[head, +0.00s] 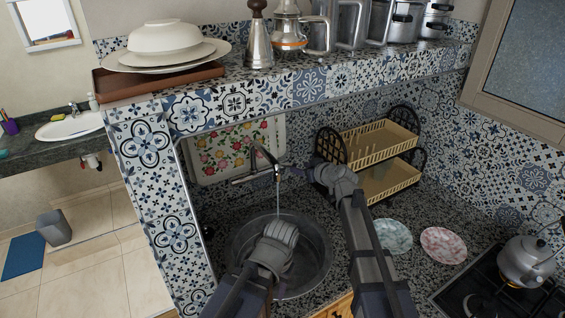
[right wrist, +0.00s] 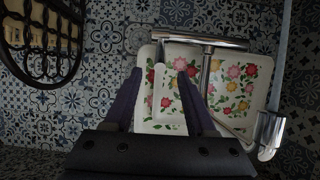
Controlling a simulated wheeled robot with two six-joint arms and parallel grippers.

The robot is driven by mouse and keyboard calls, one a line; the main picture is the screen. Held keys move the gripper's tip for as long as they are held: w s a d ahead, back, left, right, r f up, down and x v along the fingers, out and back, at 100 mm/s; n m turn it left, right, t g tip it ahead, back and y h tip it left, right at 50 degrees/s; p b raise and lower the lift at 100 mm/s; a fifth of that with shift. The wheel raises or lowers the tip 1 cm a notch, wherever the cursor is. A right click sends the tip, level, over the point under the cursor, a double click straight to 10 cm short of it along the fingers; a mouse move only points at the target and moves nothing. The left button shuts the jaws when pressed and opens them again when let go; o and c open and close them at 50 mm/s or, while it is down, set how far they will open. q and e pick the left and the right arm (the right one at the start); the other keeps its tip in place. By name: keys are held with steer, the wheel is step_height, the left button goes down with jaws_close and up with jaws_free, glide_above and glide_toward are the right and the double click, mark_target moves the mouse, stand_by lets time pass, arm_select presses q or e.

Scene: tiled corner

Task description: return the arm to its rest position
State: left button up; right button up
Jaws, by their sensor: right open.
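My right arm reaches up past the sink's right side. Its gripper (head: 290,171) points left, close to the faucet (head: 252,178) over the sink. I cannot tell whether they touch.
A thin stream falls from the faucet into the metal sink (head: 318,262). A two-tier dish rack (head: 385,140) stands behind my right arm. Two plates (head: 443,245) (head: 393,236) lie right of it. A kettle (head: 527,262) sits on the stove. A tiled shelf (head: 330,76) holding dishes crosses above.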

steer(key=shift+s+d, duration=0.1)
steer(key=s+a+f+g+b, duration=0.3)
steer(key=s+f+g+b, duration=0.1)
steer(key=s+f, duration=0.7)
steer(key=s+d+f+m+g+h+b, duration=0.1)
steer(key=s+d+f+g+h+b, duration=0.1)
steer(key=s, duration=0.6)
steer(key=s+d+f+m+g+h+b, duration=0.1)
steer(key=s+d+f+g+h+b, duration=0.1)
steer(key=s+f, duration=0.4)
steer(key=s+d+f+m+g+h+b, duration=0.1)
steer(key=s+d+f+g+h+b, duration=0.1)
steer(key=s, duration=1)
steer(key=d+f+g+h, duration=0.1)
steer(key=d+f+h, duration=0.1)
steer(key=shift+h+b, duration=0.3)
steer(key=shift+b, duration=0.1)
steer(key=shift+d, duration=0.2)
